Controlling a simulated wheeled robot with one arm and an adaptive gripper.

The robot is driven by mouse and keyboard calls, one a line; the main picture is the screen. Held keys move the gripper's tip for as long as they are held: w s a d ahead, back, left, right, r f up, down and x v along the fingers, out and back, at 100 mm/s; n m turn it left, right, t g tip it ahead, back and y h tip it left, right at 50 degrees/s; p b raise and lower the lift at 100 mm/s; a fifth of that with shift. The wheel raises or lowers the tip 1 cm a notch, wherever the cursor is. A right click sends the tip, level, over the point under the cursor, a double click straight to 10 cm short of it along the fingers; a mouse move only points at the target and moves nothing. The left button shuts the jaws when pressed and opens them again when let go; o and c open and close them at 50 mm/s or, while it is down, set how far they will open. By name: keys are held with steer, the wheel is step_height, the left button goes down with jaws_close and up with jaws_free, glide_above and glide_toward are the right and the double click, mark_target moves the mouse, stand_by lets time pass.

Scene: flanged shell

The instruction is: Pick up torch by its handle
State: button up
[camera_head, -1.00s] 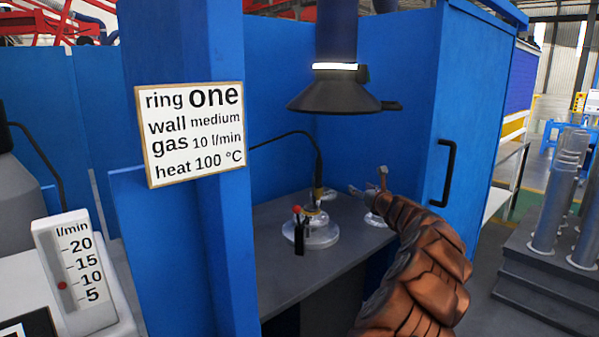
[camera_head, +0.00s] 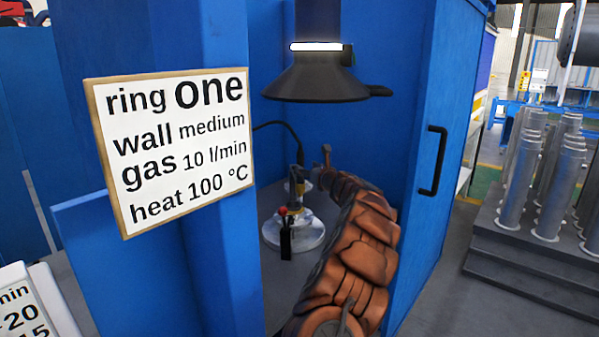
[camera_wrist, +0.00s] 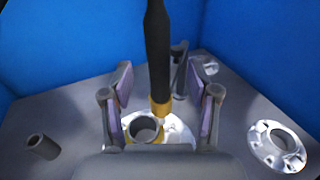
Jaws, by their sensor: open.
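The torch's black handle (camera_wrist: 158,50) runs down the middle of the wrist view to a brass collar (camera_wrist: 160,106). Its lower end is above or beside a short upright tube on a bright round base; I cannot tell whether they touch. My gripper (camera_wrist: 158,92) is open, with one finger on each side of the handle's line, apart from it. In the head view the torch (camera_head: 297,178) stands inside the blue booth, with its dark cable arching to the left. My gripper (camera_head: 318,172) is just right of it, partly hidden by my arm.
A round metal base (camera_head: 292,232) with a red-knobbed lever (camera_head: 284,228) is on the booth's bench. A flanged ring (camera_wrist: 278,146) lies to the right in the wrist view, a short tube (camera_wrist: 42,147) to the left. A black hood (camera_head: 318,78) hangs above. A sign (camera_head: 172,150) is in front.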

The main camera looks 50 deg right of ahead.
mark_target(302, 165)
steer(key=shift+p+x, duration=0.95)
steer(key=shift+x, duration=1.75)
steer(key=shift+a, duration=0.1)
jaws_close()
